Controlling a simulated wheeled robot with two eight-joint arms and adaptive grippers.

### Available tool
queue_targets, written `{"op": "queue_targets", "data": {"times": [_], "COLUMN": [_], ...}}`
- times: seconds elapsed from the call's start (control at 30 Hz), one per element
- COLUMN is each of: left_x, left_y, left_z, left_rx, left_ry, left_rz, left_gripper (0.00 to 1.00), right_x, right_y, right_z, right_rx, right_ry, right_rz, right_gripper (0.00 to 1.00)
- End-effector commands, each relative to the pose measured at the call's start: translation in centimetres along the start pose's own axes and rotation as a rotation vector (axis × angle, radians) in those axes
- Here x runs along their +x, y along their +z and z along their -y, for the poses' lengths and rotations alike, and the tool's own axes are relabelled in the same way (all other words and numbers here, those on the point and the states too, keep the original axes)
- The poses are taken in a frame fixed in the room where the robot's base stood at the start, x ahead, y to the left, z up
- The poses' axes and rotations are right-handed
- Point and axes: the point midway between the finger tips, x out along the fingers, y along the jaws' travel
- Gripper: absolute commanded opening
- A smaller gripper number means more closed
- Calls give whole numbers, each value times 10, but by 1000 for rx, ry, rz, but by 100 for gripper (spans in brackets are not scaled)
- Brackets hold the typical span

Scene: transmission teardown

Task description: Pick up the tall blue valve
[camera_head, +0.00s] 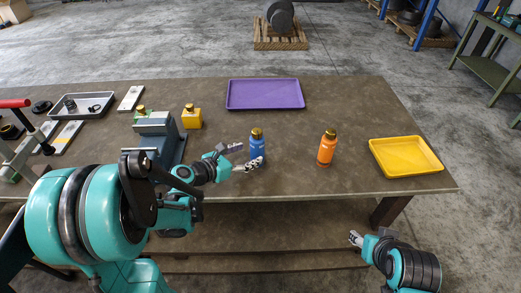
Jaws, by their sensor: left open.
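The tall blue valve (257,147) stands upright on the brown table, with a gold top. My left gripper (250,157) is open beside it, with its fingers at the valve's left and front sides. I cannot tell whether the fingers touch it. Part of the valve's lower left is hidden by the fingers. My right gripper (355,238) is off the table's front edge, low at the right; whether it is open or shut is too small to tell.
An orange valve (327,149) stands to the right. A purple tray (265,107) lies behind and a yellow tray (432,171) lies at the right; both look empty. A yellow block valve (191,119) and a grey-blue vise (160,135) stand to the left.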

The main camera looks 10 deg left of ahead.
Motion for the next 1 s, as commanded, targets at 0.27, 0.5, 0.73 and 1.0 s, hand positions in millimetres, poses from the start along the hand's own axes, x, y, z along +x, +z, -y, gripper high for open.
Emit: {"op": "queue_targets", "data": {"times": [0.27, 0.5, 0.73, 1.0], "left_x": [42, 54, 53, 53], "left_y": [-2, 0, 0, 0], "left_z": [3, 2, 2, 2], "left_rx": [4, 4, 4, 4], "left_ry": [-3, 0, 0, 0], "left_rz": [-1, 1, 0, 2], "left_gripper": [67, 67, 40, 0], "right_x": [13, 15, 14, 14], "right_y": [9, 10, 10, 10], "right_z": [0, 0, 0, 0], "right_rx": [0, 0, 0, 0], "right_ry": [0, 0, 0, 0], "right_rz": [0, 0, 0, 0], "right_gripper": [47, 47, 47, 47]}}
